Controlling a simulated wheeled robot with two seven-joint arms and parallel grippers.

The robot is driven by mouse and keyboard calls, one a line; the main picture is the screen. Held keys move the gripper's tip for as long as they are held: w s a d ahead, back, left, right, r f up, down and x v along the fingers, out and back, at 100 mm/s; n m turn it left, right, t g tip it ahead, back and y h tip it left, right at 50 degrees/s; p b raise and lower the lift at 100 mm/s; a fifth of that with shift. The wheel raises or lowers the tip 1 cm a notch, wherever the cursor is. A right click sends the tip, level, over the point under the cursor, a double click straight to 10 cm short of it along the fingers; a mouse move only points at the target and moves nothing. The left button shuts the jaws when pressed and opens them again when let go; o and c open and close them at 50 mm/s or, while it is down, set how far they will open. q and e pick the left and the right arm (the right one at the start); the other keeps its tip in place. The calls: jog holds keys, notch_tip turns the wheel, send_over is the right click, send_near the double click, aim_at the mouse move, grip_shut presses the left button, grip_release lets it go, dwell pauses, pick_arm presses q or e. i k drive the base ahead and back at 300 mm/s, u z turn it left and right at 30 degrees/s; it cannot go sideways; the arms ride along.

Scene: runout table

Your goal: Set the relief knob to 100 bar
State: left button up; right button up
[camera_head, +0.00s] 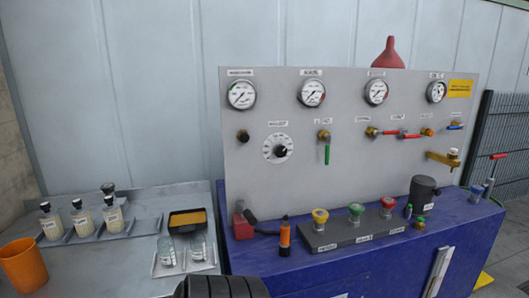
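A round white dial with a black knob (280,150) at its centre is on the left half of the grey upright panel (350,180). It looks like the relief knob, but the label above it and the scale marks are too small to read, so I cannot tell its setting. A smaller plain black knob (243,136) sits to its left. Several round gauges run along the panel top, including the leftmost gauge (241,95) above the dial; their readings are not legible. Neither of my grippers is in view.
A blue bench (400,255) carries a grey block with yellow, green and red knobs (387,207), an orange-and-black bottle (284,238) and a black canister (422,196). A red funnel (388,54) tops the panel. Bottles and an orange cup (24,265) stand left.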

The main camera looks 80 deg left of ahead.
aim_at(280, 150)
jog(key=k, duration=1.05)
jog(key=u, duration=0.8)
jog(key=i, duration=0.7)
jog(key=u, duration=1)
jog(key=i, duration=0.35)
jog(key=u, duration=0.2)
